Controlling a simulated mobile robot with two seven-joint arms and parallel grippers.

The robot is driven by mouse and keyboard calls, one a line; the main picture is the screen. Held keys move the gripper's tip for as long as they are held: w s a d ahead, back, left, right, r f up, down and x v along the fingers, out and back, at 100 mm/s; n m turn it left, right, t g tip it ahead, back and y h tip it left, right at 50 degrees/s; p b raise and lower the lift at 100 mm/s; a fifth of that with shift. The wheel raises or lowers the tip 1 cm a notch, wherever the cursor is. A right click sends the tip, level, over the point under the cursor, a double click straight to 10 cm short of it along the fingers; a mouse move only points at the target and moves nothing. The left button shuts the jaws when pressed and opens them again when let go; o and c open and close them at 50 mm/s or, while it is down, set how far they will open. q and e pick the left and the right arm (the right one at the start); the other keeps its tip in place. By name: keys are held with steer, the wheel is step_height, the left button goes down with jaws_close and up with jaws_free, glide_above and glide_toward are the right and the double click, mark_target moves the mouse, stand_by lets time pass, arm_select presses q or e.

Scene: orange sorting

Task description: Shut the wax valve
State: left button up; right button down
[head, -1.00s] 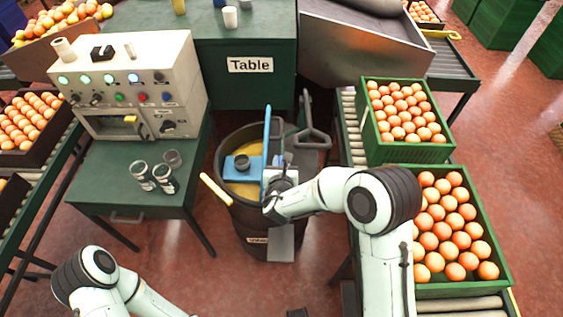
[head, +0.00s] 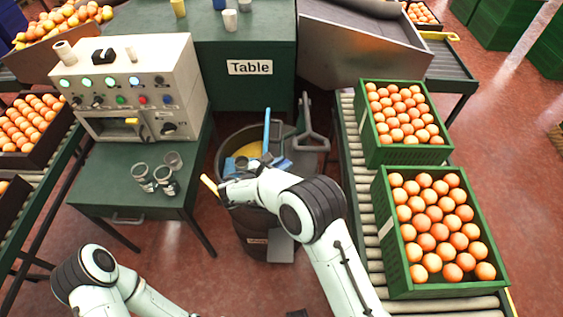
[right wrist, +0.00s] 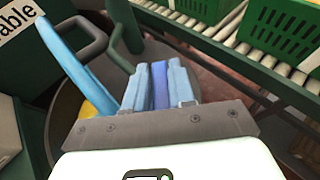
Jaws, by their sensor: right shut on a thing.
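The dark wax barrel (head: 254,240) stands in the middle, with yellow wax inside. A yellow handle (head: 209,186) sticks out on its left side, partly behind my right arm. A blue upright bar (head: 267,130) rises from the barrel and also shows in the right wrist view (right wrist: 78,65). I cannot tell which part is the valve. My right gripper (head: 282,163) is over the barrel, right of the bar. In the right wrist view its pale blue fingers (right wrist: 160,85) are shut on a darker blue piece, mostly hidden.
Two green crates of oranges (head: 395,225) stand on the roller conveyor (head: 352,150) to the right. Red floor is clear at the front.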

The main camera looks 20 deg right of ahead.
steer(key=shift+r+m+g+h+p, duration=0.2)
steer(key=shift+m+g+h+p, duration=0.5)
steer(key=shift+m+g+p, duration=0.35)
arm_select(q)
steer(key=shift+w+r+p, duration=0.3)
steer(key=shift+w+r, duration=0.1)
steer(key=shift+r, duration=0.45)
steer(key=shift+w+r+p, duration=0.25)
steer(key=shift+w+r, duration=0.2)
steer(key=shift+r, duration=0.35)
steer(key=shift+w+r+p, duration=0.3)
steer(key=shift+w+r, duration=0.1)
steer(key=shift+r, duration=0.45)
arm_select(e)
steer(key=shift+f+m+g+h, duration=0.15)
steer(key=shift+m+g+h, duration=0.15)
steer(key=shift+m+g, duration=0.75)
steer(key=c, duration=1)
jaws_free()
steer(key=shift+c, duration=0.2)
steer(key=shift+s, duration=0.1)
